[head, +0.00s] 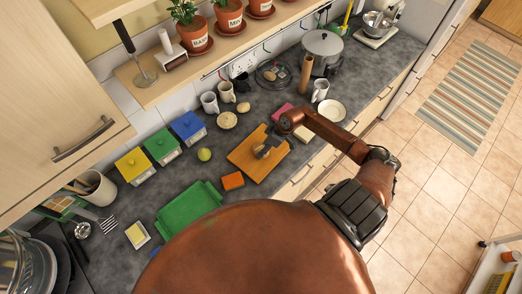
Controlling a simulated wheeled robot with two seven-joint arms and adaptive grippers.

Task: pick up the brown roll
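My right gripper (266,147) reaches in from the right and points down over the orange-brown cutting board (243,160). A small brownish lump shows at its fingertips, low over or on the board; the fingers partly hide it, and I cannot tell whether they are closed on it. It may be the brown roll. A small tan-brown rounded item (243,107) lies behind the board, next to a round pale-brown item (228,120). A tall brown cylinder (306,75) stands farther back beside the pot. My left gripper is not in view.
Yellow, green and blue boxes line the wall.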

